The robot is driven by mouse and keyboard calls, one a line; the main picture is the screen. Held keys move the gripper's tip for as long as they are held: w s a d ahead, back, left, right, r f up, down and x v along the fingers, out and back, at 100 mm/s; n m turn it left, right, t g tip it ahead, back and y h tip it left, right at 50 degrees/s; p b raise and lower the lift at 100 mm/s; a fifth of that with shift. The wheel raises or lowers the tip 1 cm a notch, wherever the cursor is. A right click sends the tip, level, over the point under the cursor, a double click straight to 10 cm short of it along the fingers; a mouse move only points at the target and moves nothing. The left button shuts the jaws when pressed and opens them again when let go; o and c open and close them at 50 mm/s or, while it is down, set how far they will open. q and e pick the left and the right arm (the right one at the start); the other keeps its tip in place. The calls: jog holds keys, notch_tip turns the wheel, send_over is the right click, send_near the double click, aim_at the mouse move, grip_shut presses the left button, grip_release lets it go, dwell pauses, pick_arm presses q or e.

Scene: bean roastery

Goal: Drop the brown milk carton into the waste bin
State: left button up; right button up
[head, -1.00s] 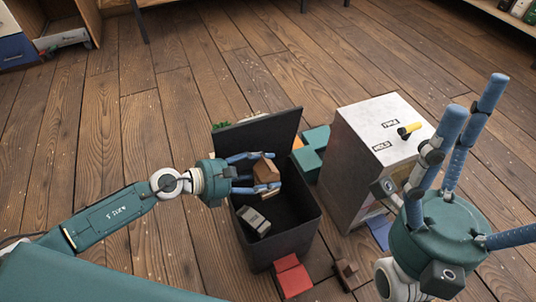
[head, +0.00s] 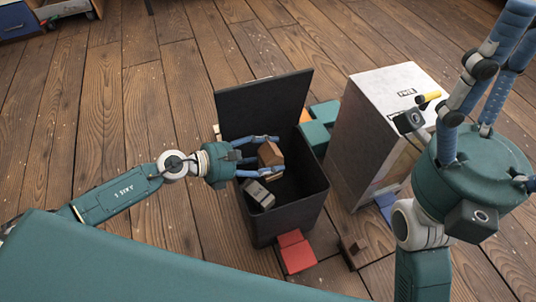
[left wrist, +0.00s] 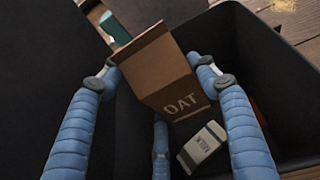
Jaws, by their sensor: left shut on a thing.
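The brown milk carton (head: 270,153) is held in my left gripper (head: 278,156) above the open waste bin (head: 290,214). In the left wrist view the carton (left wrist: 160,72), marked "OAT", sits tilted between the blue fingers (left wrist: 160,78), with the dark bin interior behind it. The bin is dark grey, with its lid (head: 262,103) standing up at the back. My right gripper (head: 505,75) is at the right of the head view, fingers spread apart and empty.
A pale carton (head: 259,194) lies inside the bin. A tall white box-shaped unit (head: 370,130) with a yellow handle stands right of the bin. Teal blocks (head: 315,130) and red blocks (head: 296,252) lie beside the bin.

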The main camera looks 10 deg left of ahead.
pick_arm(q)
jog(key=o, duration=1.1)
notch_tip(320, 180, up, 10)
jog(key=shift+r, duration=0.1)
